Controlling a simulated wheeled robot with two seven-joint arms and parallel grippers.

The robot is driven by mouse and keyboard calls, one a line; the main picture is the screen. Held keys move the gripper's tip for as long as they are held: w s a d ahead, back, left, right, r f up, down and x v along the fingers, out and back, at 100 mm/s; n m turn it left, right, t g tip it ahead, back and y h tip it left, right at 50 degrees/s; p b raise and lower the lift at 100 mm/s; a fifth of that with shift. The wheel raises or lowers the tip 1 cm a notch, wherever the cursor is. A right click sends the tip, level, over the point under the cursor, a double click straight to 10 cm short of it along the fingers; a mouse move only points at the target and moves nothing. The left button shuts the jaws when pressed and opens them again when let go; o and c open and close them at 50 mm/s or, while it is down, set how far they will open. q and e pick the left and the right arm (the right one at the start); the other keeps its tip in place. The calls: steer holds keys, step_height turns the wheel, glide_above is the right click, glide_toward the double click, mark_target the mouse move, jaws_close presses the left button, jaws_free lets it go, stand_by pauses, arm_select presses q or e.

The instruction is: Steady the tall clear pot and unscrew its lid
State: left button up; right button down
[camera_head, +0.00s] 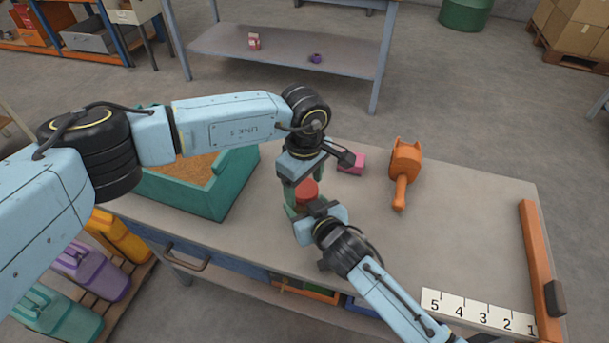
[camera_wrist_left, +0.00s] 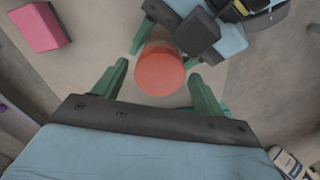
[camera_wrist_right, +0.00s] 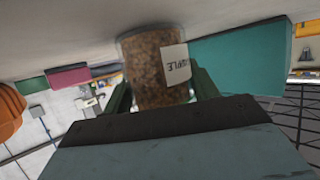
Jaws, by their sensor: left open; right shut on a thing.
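The tall clear pot (camera_wrist_right: 158,72) stands on the bench, filled with brown grainy stuff and bearing a white label. Its red lid (camera_head: 306,191) is on top, and it also shows in the left wrist view (camera_wrist_left: 160,73). My right gripper (camera_wrist_right: 160,92) is shut on the pot's body from the side, one green finger on each side. My left gripper (camera_wrist_left: 157,82) is above the pot, pointing down, its green fingers open and apart on either side of the lid. In the head view, the grippers hide most of the pot's body.
A teal bin (camera_head: 225,185) of orange-brown grain stands left of the pot. A pink block (camera_head: 351,163) and an orange scoop-like tool (camera_head: 403,172) lie to the right. A numbered strip (camera_head: 478,313) and an orange bar (camera_head: 540,265) lie near the right edge. The right bench middle is clear.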

arm_select(q)
steer(key=c, duration=1)
steer(key=n, duration=0.3)
steer(key=o, duration=1.1)
